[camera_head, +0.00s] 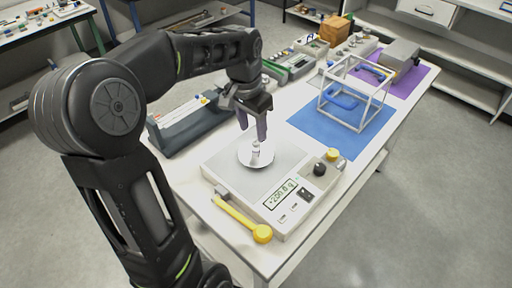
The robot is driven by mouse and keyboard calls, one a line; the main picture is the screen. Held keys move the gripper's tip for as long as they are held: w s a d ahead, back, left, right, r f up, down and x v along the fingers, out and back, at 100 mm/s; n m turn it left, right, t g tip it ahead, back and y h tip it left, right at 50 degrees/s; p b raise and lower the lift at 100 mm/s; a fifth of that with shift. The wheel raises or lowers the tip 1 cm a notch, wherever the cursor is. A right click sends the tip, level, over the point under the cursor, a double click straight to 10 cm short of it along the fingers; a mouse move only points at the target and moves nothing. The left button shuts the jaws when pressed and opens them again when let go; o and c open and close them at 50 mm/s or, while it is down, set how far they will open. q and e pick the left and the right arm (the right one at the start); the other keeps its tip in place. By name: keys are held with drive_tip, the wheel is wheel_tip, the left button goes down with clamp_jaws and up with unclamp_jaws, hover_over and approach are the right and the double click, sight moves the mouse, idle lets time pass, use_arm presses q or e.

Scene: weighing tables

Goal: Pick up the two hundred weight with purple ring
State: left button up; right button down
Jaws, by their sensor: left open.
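A small pale metal weight (256,150) stands on the round pan (246,160) of a white scale (280,214). It is too small in the picture to make out a purple ring. The scale's display (280,194) reads about 200 g, its last digits hard to read. My left gripper (253,132) points down just above the weight, open, its fingertips apart over the weight's top. Whether the fingertips reach beside the top of the weight I cannot tell. My right gripper is not in view.
A yellow-ended handle (262,233) lies along the scale's front left. A blue mat (315,137) carries a white wire-frame cube (374,100) at right. A dark grey long device (190,127) lies at left. A purple mat (412,82) is at the far right.

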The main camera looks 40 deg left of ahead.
sight(256, 142)
use_arm(q)
drive_tip(key=shift+w+d+f+p, duration=0.1)
drive_tip(key=shift+w+f+p, duration=0.1)
drive_tip(key=shift+f, duration=0.65)
drive_tip(key=shift+w+a+f+p, duration=0.1)
drive_tip(key=shift+f+p, duration=0.1)
drive_tip(key=shift+f, duration=0.7)
drive_tip(key=shift+w+d+f+p, duration=0.1)
drive_tip(key=shift+w+f+p, duration=0.1)
drive_tip(key=shift+f, duration=0.65)
drive_tip(key=shift+c, duration=0.3)
clamp_jaws()
